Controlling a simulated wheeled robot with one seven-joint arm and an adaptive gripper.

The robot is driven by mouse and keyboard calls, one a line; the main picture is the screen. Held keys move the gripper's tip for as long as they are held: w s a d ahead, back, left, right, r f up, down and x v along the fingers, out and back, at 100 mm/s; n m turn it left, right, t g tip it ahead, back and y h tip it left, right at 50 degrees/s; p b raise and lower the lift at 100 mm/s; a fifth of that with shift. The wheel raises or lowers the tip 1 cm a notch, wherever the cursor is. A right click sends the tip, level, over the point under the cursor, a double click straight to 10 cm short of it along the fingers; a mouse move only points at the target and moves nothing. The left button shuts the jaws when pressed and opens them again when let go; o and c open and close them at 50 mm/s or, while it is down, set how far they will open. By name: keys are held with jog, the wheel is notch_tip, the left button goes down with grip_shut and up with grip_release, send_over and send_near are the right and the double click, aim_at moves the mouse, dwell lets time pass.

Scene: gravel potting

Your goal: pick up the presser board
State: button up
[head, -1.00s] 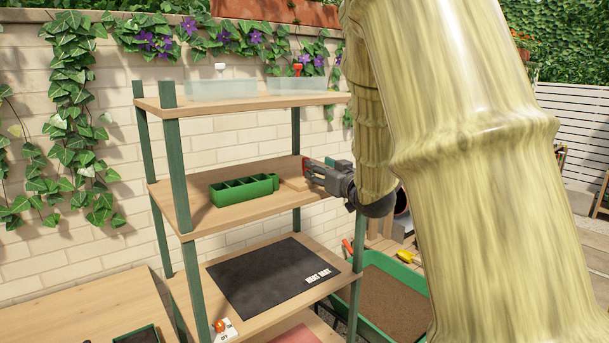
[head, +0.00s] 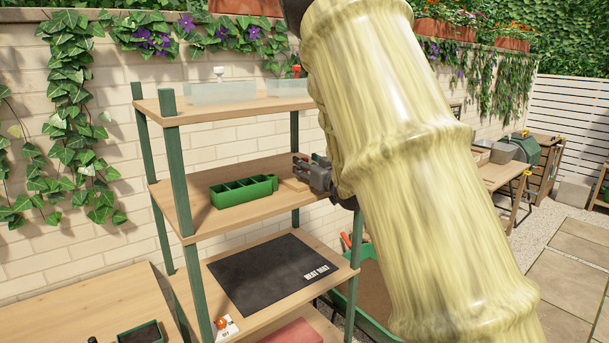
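A small flat piece of pale wood (head: 294,184), which looks like the presser board, lies on the middle shelf right of the green divided tray. It is partly hidden by my gripper (head: 298,167). My gripper reaches in from the right at the shelf's right end, its fingers pointing left, over or just beside the wood. Whether it touches the wood cannot be told. The fingers are small and seen side-on, so their gap is unclear.
The green divided tray (head: 244,190) stands close left of my gripper. The middle shelf (head: 185,209) has green posts (head: 177,170). Clear bins (head: 220,93) stand on the top shelf. A black heat mat (head: 262,275) covers much of the lower shelf.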

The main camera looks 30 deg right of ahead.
grip_shut()
jog(key=shift+r, duration=0.15)
